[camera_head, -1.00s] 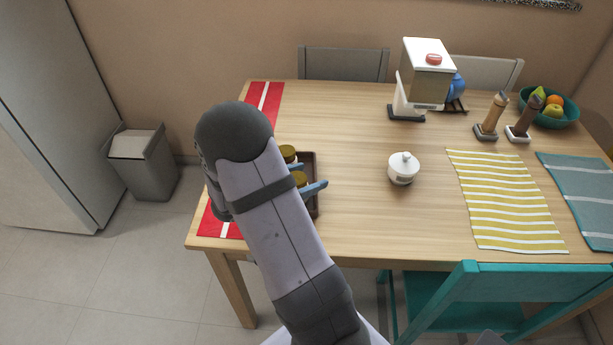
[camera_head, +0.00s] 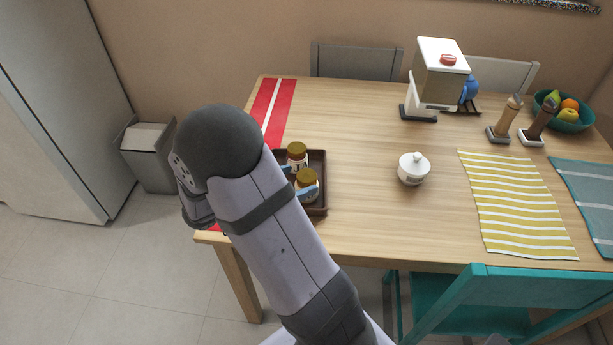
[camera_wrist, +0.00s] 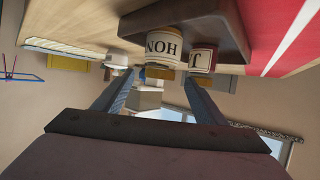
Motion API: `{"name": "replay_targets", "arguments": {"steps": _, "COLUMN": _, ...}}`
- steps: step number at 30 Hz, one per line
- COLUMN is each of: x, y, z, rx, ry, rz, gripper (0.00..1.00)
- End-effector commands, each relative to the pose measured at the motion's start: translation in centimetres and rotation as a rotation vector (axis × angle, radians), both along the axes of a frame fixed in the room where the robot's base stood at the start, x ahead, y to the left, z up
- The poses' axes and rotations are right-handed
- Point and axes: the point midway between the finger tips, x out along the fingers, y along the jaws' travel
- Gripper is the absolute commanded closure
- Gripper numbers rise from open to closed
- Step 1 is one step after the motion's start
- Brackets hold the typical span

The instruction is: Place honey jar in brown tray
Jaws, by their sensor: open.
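The honey jar (camera_head: 307,187), with an olive-gold lid, stands in the brown tray (camera_head: 321,160) on the table's left part. In the wrist view, which is upside down, its white label reads "HON" (camera_wrist: 162,48) and it sits on the tray (camera_wrist: 225,20). My gripper (camera_head: 302,179) is open, its blue fingers pointing at the jars. In the wrist view my gripper (camera_wrist: 160,80) has a fingertip to each side of the honey jar's lid end. I cannot tell if they touch it. My arm hides the tray's left part.
A second gold-lidded jar (camera_head: 297,158), likely jam, stands behind the honey jar in the tray; it also shows in the wrist view (camera_wrist: 202,58). A red striped runner (camera_head: 272,108) lies at the left. A white lidded sugar pot (camera_head: 413,170) stands to the right, with bare table between.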

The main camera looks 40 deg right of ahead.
Motion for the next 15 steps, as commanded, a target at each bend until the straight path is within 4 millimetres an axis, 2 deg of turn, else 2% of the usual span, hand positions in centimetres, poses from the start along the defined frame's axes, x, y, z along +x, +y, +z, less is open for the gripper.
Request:
{"name": "replay_targets", "arguments": {"steps": 6, "x": -0.2, "y": 2.4, "z": 1.0, "rx": 0.000, "ry": -0.001, "rz": 0.001, "gripper": 0.35}}
{"name": "replay_targets", "arguments": {"steps": 15, "x": -0.1, "y": 3.2, "z": 1.3, "rx": 0.004, "ry": -0.005, "rz": 0.007, "gripper": 0.35}}
